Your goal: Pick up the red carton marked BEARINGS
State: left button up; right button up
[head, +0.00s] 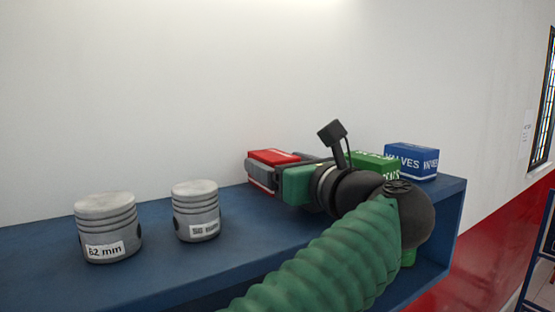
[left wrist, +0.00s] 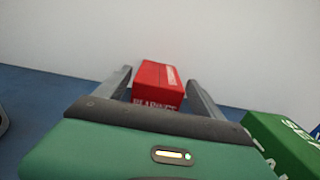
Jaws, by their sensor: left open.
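The red carton (head: 272,156) stands on the blue shelf top (head: 150,262), near the wall, partly hidden behind my left gripper in the head view. In the left wrist view the red carton (left wrist: 158,84) shows white lettering that reads as BEARINGS, its lower part hidden by the gripper body. My left gripper (head: 256,172) is open. In the left wrist view its two fingers (left wrist: 160,85) reach forward on either side of the carton, with a visible gap on the right; I cannot tell whether they touch it. My right gripper is not in view.
A green carton (head: 374,164) stands right of the red one, close to my left wrist; it also shows in the left wrist view (left wrist: 280,142). A blue carton (head: 412,161) marked VALVES is farther right. Two pistons (head: 108,228) (head: 196,212) stand left.

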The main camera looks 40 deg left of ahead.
pick_arm(q)
jog(key=x, duration=0.2)
jog(key=shift+a+f, duration=0.2)
jog(key=shift+a, duration=0.15)
jog(key=shift+s+d, duration=0.1)
jog(key=shift+d, duration=0.3)
jog(key=c, duration=0.8)
grip_shut()
